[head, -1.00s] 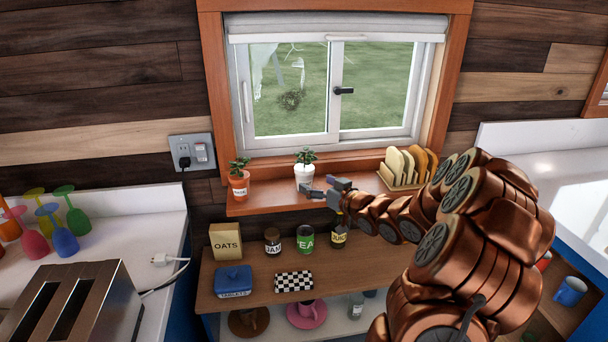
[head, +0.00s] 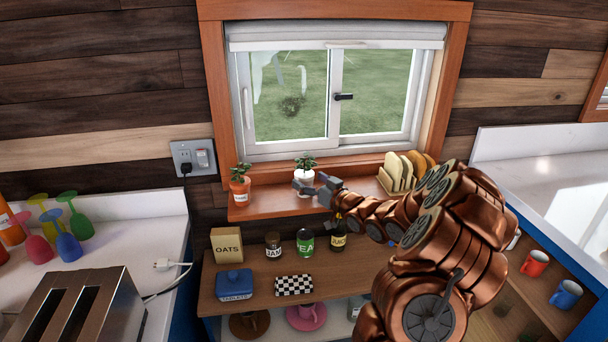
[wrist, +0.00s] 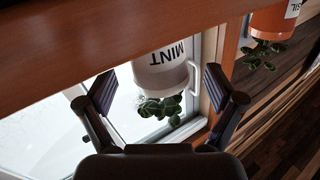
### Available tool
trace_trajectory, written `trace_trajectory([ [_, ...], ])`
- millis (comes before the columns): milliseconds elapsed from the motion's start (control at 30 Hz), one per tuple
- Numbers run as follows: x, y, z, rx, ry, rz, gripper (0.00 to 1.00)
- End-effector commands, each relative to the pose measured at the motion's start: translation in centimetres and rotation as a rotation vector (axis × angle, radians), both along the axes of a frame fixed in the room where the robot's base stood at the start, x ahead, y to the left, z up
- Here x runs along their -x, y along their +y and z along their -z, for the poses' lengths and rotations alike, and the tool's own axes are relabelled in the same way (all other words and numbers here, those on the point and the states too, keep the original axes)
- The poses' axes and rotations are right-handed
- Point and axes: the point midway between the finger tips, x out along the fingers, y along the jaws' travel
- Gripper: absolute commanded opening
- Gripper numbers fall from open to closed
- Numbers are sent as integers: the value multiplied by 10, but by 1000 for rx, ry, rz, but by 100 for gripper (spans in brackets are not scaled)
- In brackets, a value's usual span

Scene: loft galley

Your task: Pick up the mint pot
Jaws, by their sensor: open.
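The mint pot (head: 304,178) is a white pot with a green plant, standing upright on the wooden window sill (head: 270,206). In the wrist view the mint pot (wrist: 163,70) shows upside down with its label "MINT" readable. My gripper (head: 312,191) is open, just in front of the pot in the head view and partly covering its lower side. In the wrist view the open fingers of my gripper (wrist: 160,92) lie to either side of the pot, with clear gaps. I cannot tell how far the pot reaches between them.
An orange pot (head: 240,190), its label ending in "SIL", stands left of the mint pot on the sill. A rack of plates (head: 390,184) stands to the right. Below, a shelf (head: 265,262) holds an oats box (head: 227,246) and several jars.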

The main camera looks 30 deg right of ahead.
Motion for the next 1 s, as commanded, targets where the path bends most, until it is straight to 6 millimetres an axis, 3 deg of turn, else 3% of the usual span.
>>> trace_trajectory([
  [200,-18,4,-1,0,1,-3,93],
  [567,-22,3,0,0,0,-1,92],
  [1000,-21,3,0,0,0,-1,46],
])
